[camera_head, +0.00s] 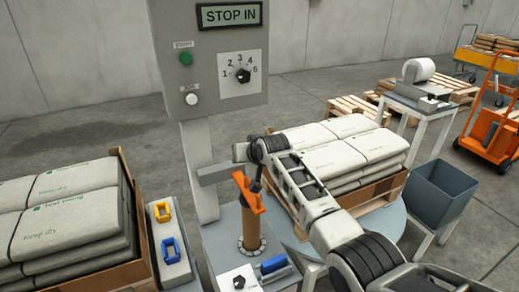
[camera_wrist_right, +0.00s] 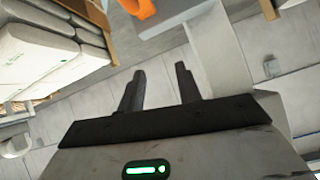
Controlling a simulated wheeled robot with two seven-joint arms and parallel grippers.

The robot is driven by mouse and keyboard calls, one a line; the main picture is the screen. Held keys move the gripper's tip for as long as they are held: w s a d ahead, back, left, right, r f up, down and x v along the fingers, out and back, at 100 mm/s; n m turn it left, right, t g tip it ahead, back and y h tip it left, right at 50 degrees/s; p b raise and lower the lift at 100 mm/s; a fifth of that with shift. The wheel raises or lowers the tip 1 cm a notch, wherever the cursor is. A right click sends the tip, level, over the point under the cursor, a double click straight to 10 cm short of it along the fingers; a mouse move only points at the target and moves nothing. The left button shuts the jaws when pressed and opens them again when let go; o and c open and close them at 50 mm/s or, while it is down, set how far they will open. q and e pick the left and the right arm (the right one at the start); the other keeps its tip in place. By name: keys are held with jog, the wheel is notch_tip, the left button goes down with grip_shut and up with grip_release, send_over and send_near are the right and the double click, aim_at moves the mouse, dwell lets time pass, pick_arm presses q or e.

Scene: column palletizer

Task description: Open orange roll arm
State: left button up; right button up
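The orange arm (camera_head: 248,196) sits tilted at the top of an upright tan roll (camera_head: 252,232) in the head view. My right gripper (camera_head: 257,180) is beside the orange arm's upper part, and my wrist partly covers that area. In the right wrist view the two black fingers of my right gripper (camera_wrist_right: 159,80) stand apart with nothing between them. An orange piece (camera_wrist_right: 138,7) shows at the top edge there, beyond the fingertips. I cannot tell whether a finger touches the orange arm in the head view. My left gripper is not in view.
A grey control box (camera_head: 210,60) reading "STOP IN" stands on a post behind. Sacks on pallets lie left (camera_head: 70,205) and right (camera_head: 335,145). A grey bin (camera_head: 441,195) stands right.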

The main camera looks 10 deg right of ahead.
jog(key=v, duration=1.4)
jog(key=shift+s, duration=0.2)
jog(key=s+d+f, duration=0.3)
jog(key=s+f, duration=0.8)
jog(key=f, duration=0.1)
jog(key=s+d+f, duration=0.3)
jog(key=s+f, duration=0.8)
jog(key=f, duration=0.2)
jog(key=shift+d+h, duration=0.15)
jog(key=shift+h, duration=0.25)
jog(key=shift+n, duration=0.5)
jog(key=s, duration=0.2)
jog(key=s+f, duration=0.1)
jog(key=s, duration=0.2)
jog(key=s+d+f, duration=0.1)
jog(key=s, duration=0.2)
jog(key=shift+c, duration=1.2)
jog(key=shift+s, duration=0.4)
grip_shut()
